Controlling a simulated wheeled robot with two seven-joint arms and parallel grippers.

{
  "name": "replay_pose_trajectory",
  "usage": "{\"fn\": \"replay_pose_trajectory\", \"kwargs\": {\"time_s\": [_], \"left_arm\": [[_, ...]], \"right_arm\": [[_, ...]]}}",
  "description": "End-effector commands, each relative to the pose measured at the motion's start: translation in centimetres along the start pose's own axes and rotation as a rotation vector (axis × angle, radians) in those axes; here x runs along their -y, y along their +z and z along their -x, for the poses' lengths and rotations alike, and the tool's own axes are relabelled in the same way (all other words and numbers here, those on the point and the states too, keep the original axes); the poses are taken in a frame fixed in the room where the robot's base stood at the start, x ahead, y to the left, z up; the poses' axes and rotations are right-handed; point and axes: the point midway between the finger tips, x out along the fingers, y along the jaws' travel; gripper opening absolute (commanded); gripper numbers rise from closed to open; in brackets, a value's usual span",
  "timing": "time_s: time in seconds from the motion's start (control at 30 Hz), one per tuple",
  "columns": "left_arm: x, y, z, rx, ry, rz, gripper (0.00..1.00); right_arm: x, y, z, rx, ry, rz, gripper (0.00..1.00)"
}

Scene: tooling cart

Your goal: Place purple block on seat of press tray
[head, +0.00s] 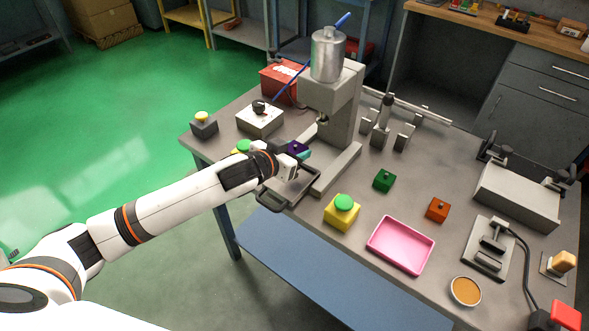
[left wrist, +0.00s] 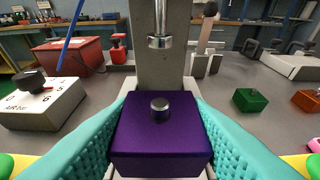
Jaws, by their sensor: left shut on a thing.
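The purple block (head: 294,146) has a small grey knob on top. It also shows large in the left wrist view (left wrist: 140,135), level between the teal finger pads. My left gripper (head: 298,151) is shut on its two sides, in front of the press column. The dark press tray (head: 300,197) with its handle lies at the front of the press, partly hidden by my left arm. The tray's seat is hidden by my arm and the block. I cannot tell the gap between block and tray. My right gripper is not in view.
The grey press (head: 343,100) stands just beyond the block, its ram (left wrist: 159,41) overhead. A white dial box (head: 260,119) is left of it. A yellow button box (head: 341,214), green block (head: 384,180), orange block (head: 437,209) and pink tray (head: 374,244) lie to the right.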

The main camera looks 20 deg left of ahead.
Motion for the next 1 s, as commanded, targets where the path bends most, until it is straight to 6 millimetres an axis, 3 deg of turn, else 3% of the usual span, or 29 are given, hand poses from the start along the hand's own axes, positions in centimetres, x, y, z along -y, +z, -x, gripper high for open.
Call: {"fn": "replay_pose_trajectory", "kwargs": {"time_s": [0.5, 0.83, 0.87, 0.97, 1.0], "left_arm": [[0.0, -5.3, -2.2, 0.002, 0.000, -0.001, 0.14], [0.0, -5.7, -2.4, 0.003, 0.000, 0.000, 0.14], [0.0, -5.7, -2.3, 0.002, 0.000, -0.001, 0.46], [0.0, -5.7, -2.3, 0.002, 0.000, -0.001, 0.63], [0.0, -5.7, -2.3, 0.002, 0.000, -0.001, 0.63]], "right_arm": [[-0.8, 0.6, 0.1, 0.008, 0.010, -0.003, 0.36], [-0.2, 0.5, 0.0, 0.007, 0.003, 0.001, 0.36], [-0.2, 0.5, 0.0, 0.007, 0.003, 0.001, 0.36], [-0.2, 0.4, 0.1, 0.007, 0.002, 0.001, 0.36], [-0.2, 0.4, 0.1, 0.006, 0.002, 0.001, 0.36]]}}
